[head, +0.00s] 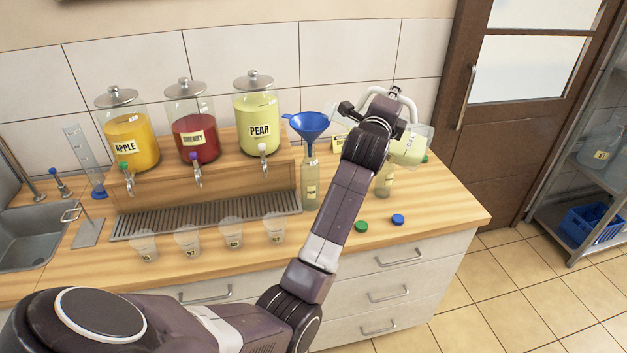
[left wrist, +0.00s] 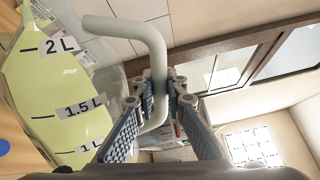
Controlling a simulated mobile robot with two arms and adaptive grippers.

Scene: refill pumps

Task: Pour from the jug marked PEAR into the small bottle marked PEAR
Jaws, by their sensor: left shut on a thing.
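My left gripper (head: 382,101) is shut on the white handle (left wrist: 158,70) of a clear jug. The jug (head: 408,151) holds pale yellow-green liquid and is partly hidden by my arm in the head view. In the left wrist view the jug (left wrist: 60,75) shows volume marks of 1 L, 1.5 L and 2 L; I cannot read a name on it. A small bottle (head: 310,190) with a blue funnel (head: 309,124) in its neck stands left of my forearm. Another small bottle (head: 384,184) stands under the jug, right of my forearm. Their labels are too small to read surely. My right gripper is out of view.
Dispensers marked APPLE (head: 128,139), CHERRY (head: 194,123) and PEAR (head: 258,111) stand on a wooden riser above a drip tray (head: 207,217). Several clear cups line the front. A green cap (head: 361,226) and a blue cap (head: 398,219) lie near the counter's right front.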

